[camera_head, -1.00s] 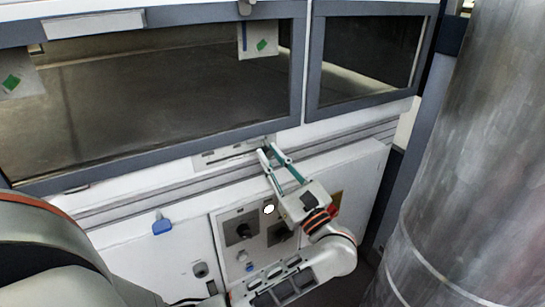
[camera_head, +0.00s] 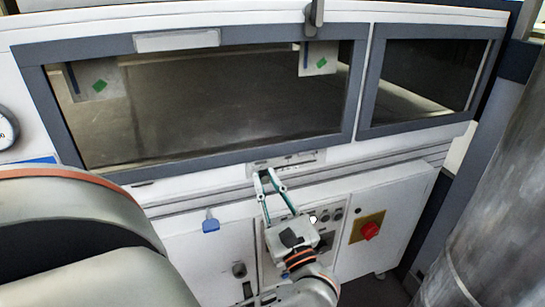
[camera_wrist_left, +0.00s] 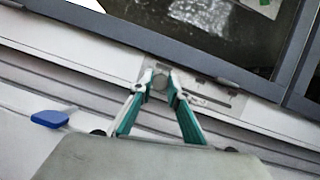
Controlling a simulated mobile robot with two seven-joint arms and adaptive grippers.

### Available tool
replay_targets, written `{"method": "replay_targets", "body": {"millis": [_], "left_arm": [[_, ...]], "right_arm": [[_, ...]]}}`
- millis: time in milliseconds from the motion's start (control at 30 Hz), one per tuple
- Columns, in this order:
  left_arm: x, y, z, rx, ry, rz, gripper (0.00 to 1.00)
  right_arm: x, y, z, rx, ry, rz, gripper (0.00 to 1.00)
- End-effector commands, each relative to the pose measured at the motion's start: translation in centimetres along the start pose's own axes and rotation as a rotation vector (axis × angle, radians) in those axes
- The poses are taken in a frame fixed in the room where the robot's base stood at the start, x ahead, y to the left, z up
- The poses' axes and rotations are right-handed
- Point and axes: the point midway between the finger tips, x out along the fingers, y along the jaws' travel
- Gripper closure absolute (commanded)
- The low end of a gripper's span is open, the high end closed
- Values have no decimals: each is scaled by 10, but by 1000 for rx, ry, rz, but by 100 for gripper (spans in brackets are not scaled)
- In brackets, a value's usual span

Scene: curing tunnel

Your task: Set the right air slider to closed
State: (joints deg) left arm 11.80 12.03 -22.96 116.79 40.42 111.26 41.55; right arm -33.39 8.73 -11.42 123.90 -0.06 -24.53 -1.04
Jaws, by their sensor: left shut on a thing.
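The right air slider's pale plate (camera_head: 306,160) with a dark slot is on the white ledge below the large window. In the wrist view the plate (camera_wrist_left: 222,100) runs right from my fingertips. My left gripper (camera_head: 264,180) is at the left end of the plate. In the wrist view its teal and white fingers (camera_wrist_left: 159,86) are shut on the slider's round grey knob (camera_wrist_left: 159,81). The fingers partly hide the knob and the left end of the plate. My right gripper is not in view.
A blue hook-like part (camera_head: 210,222) sits on the panel left of my gripper. A red rotary switch on a yellow plate (camera_head: 370,229) and a control panel are below right. A large metal cylinder (camera_head: 492,200) stands at the right.

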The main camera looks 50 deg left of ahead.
Motion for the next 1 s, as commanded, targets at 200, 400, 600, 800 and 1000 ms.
{"method": "replay_targets", "body": {"millis": [200, 400, 600, 800, 1000], "left_arm": [[-1, 3, -2, 0, 3, 5, 66], [-1, 2, -2, 0, 2, 4, 66], [-4, 1, -1, 0, 2, 3, 66], [-33, 1, -3, 3, 7, 3, 66], [-74, 2, -2, 3, 7, 3, 66]], "right_arm": [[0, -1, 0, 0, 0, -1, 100], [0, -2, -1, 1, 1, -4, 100], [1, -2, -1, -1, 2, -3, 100], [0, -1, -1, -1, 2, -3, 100], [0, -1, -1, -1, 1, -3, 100]]}}
